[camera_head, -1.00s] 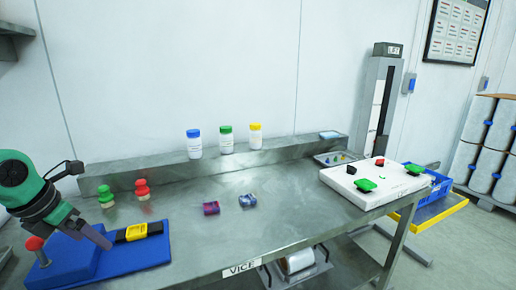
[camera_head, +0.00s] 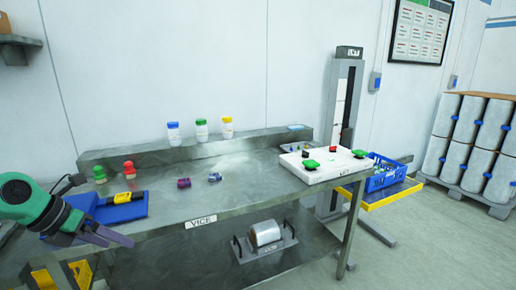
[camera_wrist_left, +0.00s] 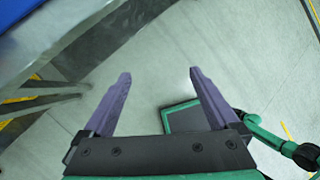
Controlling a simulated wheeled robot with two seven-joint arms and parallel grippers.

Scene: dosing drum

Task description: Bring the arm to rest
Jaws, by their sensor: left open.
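My left arm comes in from the left edge of the head view in green and black. My left gripper (camera_head: 118,241) is in front of the bench's front edge, near the blue vice base. In the left wrist view its two purple fingers (camera_wrist_left: 158,78) are spread apart with nothing between them, above the bare grey floor. My right gripper does not show in the head view.
The steel bench (camera_head: 230,192) holds a blue block with a yellow part (camera_head: 123,206), red and green knobs, several bottles and a white board (camera_head: 322,168). A blue crate (camera_head: 385,175) stands on a yellow-edged platform at right.

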